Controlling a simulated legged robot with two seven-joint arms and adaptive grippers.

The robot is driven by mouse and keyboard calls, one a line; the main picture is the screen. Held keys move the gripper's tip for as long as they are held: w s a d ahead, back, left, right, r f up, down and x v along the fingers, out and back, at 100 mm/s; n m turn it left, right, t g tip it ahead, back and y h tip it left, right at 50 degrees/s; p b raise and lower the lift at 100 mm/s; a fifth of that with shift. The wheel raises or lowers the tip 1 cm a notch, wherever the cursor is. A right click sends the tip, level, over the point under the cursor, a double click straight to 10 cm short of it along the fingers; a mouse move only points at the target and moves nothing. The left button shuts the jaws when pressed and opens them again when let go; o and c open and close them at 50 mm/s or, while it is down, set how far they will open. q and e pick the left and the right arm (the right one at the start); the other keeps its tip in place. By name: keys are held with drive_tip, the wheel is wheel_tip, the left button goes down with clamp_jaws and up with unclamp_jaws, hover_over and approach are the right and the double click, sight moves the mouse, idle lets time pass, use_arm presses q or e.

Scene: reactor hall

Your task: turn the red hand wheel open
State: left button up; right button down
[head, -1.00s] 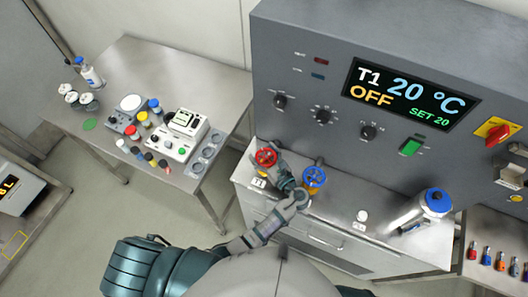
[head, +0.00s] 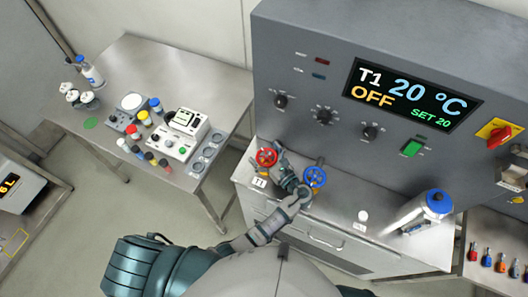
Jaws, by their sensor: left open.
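The red hand wheel (head: 266,157) sits on the bench ledge in front of the grey panel, left of a blue hand wheel (head: 315,177). A white label marked T1 lies just in front of it. My left gripper (head: 279,155) is open, at the right side of the red wheel's rim. It overlaps the rim in the picture; I cannot tell whether it touches. My left wrist bends between the two wheels and hides part of the ledge. My right gripper is out of view.
The panel display (head: 412,95) reads T1 20 °C, OFF, SET 20. A silver flask with a blue top (head: 437,202) stands on the right of the ledge. A side table (head: 125,62) at left holds instruments and bottles. Floor between table and bench is clear.

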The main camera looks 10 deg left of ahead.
use_arm(q)
drive_tip(key=shift+s+d, duration=0.2)
drive_tip(key=v, duration=0.7)
drive_tip(key=shift+d, duration=0.1)
drive_tip(key=shift+f, duration=0.1)
